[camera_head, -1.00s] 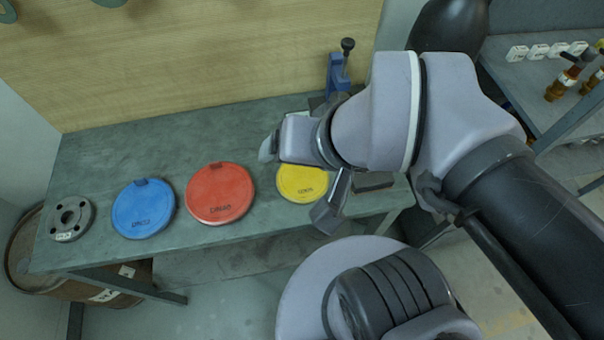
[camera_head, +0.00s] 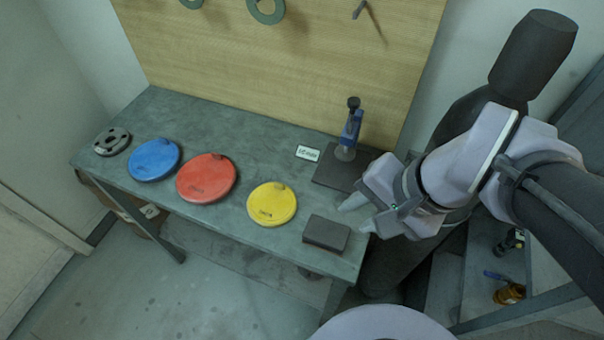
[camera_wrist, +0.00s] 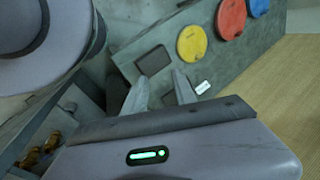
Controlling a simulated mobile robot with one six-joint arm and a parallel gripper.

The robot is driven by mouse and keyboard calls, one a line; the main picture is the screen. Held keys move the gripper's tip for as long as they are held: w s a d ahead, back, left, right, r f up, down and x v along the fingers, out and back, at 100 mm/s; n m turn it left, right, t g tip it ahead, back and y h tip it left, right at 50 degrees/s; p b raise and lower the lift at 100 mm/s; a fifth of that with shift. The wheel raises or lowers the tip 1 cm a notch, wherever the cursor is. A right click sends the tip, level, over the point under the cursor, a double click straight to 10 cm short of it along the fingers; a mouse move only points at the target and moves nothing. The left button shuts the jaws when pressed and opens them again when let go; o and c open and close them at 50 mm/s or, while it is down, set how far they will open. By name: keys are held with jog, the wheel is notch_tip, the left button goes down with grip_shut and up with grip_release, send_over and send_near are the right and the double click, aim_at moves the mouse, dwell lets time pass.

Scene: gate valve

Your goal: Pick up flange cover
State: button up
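Three round flange covers lie flat on the grey workbench (camera_head: 110,178): a blue cover (camera_head: 154,159), a red cover (camera_head: 207,178) and a yellow cover (camera_head: 272,204). Each has a small tab and dark lettering. In the wrist view the yellow cover (camera_wrist: 192,43), red cover (camera_wrist: 230,18) and part of the blue cover (camera_wrist: 259,6) show at the top. My gripper (camera_head: 356,213) is over the bench's right end, to the right of the yellow cover and apart from it. Its two fingers (camera_wrist: 161,84) are spread with nothing between them.
A grey bolted flange (camera_head: 112,141) lies at the bench's left end. A dark block (camera_head: 326,233) sits by the front right edge. A blue clamp-like tool (camera_head: 350,133) stands on a dark plate (camera_head: 333,172), beside a white label (camera_head: 307,153). A wooden board (camera_head: 280,60) backs the bench.

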jog(key=w+a+f+m+g+y+p, duration=0.2)
jog(key=w+a+f+m+y+p, duration=0.15)
jog(key=w+m+y, duration=0.2)
jog(key=m+t+y+p, duration=0.2)
jog(key=m+t+y, duration=0.1)
jog(key=m, duration=0.6)
send_near(283, 184)
jog(key=a, duration=0.1)
jog(key=a+f+b, duration=0.1)
jog(key=a+b, duration=0.1)
jog(key=shift+w+a+f+m+t, duration=0.15)
jog(key=shift+w+f+m+t, duration=0.1)
jog(key=shift+w+f+t, duration=0.1)
jog(key=b+x, duration=0.2)
jog(key=x, duration=0.4)
jog(key=shift+r, duration=0.1)
grip_shut()
